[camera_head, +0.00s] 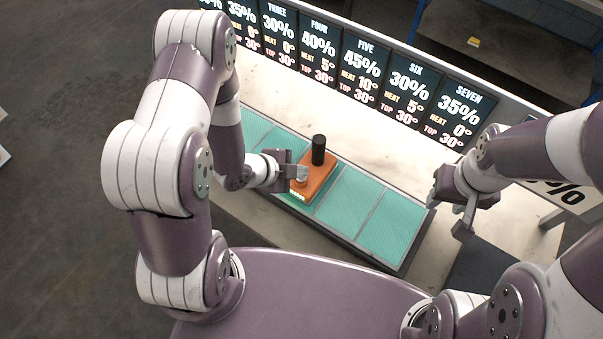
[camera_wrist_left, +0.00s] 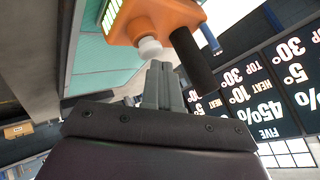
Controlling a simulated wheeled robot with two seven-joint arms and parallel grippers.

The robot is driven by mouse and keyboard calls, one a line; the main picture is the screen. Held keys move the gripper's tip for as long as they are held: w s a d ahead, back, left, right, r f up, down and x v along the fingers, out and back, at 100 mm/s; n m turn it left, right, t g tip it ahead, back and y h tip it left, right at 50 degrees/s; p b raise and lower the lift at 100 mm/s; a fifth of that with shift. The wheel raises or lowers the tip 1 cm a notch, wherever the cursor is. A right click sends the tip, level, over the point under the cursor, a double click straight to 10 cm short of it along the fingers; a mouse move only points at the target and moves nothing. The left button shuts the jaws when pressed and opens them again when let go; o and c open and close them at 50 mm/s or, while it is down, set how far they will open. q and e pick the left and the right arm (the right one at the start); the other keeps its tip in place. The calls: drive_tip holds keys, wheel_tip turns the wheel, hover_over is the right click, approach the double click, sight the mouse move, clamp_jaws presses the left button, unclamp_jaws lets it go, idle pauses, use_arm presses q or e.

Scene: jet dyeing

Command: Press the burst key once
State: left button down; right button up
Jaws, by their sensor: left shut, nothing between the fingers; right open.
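An orange box (camera_head: 321,181) sits on the teal panels, with an upright black cylinder (camera_head: 319,150) on it. In the left wrist view the orange box (camera_wrist_left: 165,15) shows a round white key (camera_wrist_left: 150,46), the black cylinder (camera_wrist_left: 194,62) and a lit pale strip. No label reading "burst" is legible. My left gripper (camera_head: 302,172) is shut and empty at the box's left side. In its wrist view the closed fingertips (camera_wrist_left: 161,66) are right by the white key; I cannot tell whether they touch. My right gripper (camera_head: 461,212) is open and empty, right of the panels.
A row of black number boards (camera_head: 366,68) stands along the back of the pale counter (camera_head: 265,88). Teal panels (camera_head: 368,222) in a dark frame lie on both sides of the box. A yellow item (camera_head: 473,41) lies far behind.

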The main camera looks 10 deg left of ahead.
use_arm(q)
drive_tip(key=shift+f+b, duration=0.4)
drive_tip(key=shift+f, duration=0.1)
idle(0.6)
drive_tip(key=shift+r+p, duration=0.9)
drive_tip(key=shift+r, duration=0.1)
wheel_tip(320, 180, up, 5)
drive_tip(key=p, duration=0.4)
drive_tip(key=shift+r, duration=0.1)
idle(0.3)
